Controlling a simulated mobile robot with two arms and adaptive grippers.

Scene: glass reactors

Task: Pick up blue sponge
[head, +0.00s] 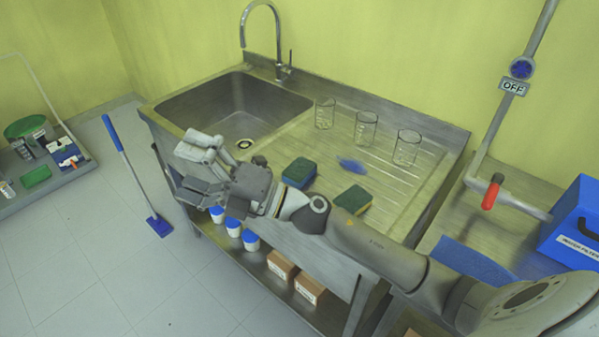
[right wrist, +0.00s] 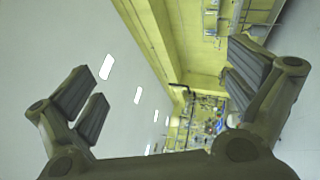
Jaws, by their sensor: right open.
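A sponge with a green top and bluish sides (head: 299,172) lies on the ribbed steel drainboard, right of the sink basin. A second sponge with a green top and yellow side (head: 352,199) lies to its right, nearer the front edge. My right gripper (head: 197,168) is open and empty in front of the sink's front edge, left of both sponges. Its arm crosses in from the right, in front of the drainboard. In the right wrist view, the spread fingers (right wrist: 165,92) have nothing between them, and no sponge shows. My left gripper is not in view.
Several glass beakers (head: 365,128) stand along the back of the drainboard. A blue patch (head: 352,165) lies between the sponges and beakers. The sink basin (head: 235,108) has a tall faucet (head: 262,35). A blue box (head: 572,225) is at right.

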